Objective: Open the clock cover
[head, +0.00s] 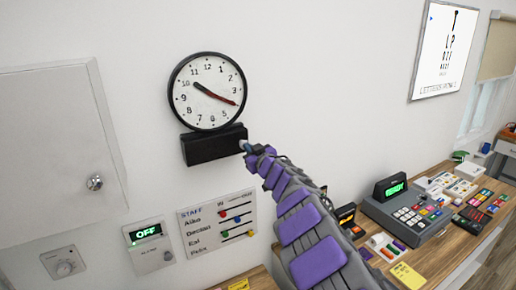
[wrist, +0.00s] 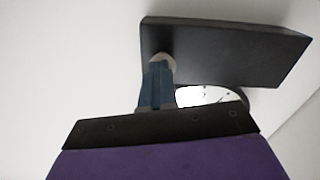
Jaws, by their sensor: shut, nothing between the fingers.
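A round wall clock (head: 207,91) with a black rim, white face and dark and red hands hangs on the white wall. A black box (head: 210,146) is right under it, with no open flap visible. My gripper (head: 244,146) is at the right end of this box. In the wrist view my gripper (wrist: 162,62) is shut and empty, its grey tips overlapping the black box (wrist: 225,50); I cannot tell whether they touch it. A sliver of the clock (wrist: 210,94) shows beside the fingers. I cannot tell which part is the cover.
A white cabinet door (head: 50,140) with a round knob is at left. A wooden counter (head: 450,178) at right holds a register (head: 405,212) and small items. An eye chart (head: 447,50) hangs above.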

